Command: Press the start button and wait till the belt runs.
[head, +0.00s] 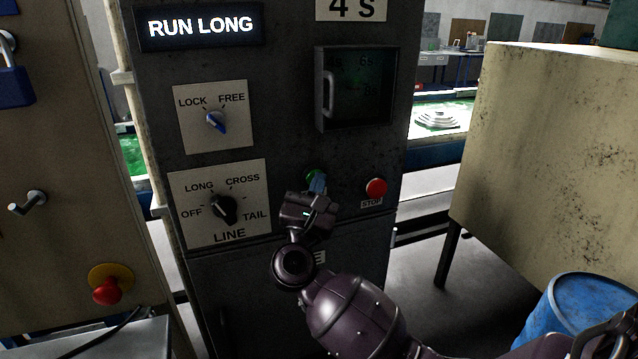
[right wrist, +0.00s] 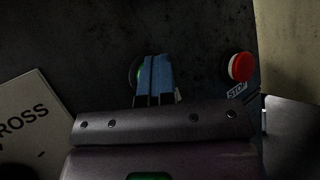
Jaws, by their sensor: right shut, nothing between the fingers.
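The green start button (head: 311,174) is on the dark control cabinet, left of the red stop button (head: 376,188). My right gripper (head: 318,182) is shut and empty, its blue fingertips in front of the green button and covering most of it. In the right wrist view the fingertips (right wrist: 155,75) overlap the green button (right wrist: 138,73), with a green edge showing at their left. I cannot tell whether they touch it. The red stop button (right wrist: 241,66) stands to the right. The lit display (head: 201,27) reads "RUN LONG". My left gripper is out of view.
The cabinet has a LOCK/FREE switch (head: 215,120), a LINE selector (head: 223,208) and a small handled window (head: 354,88). A red emergency knob (head: 108,287) is at lower left. A beige box (head: 555,150) and a blue barrel (head: 575,312) stand on the right.

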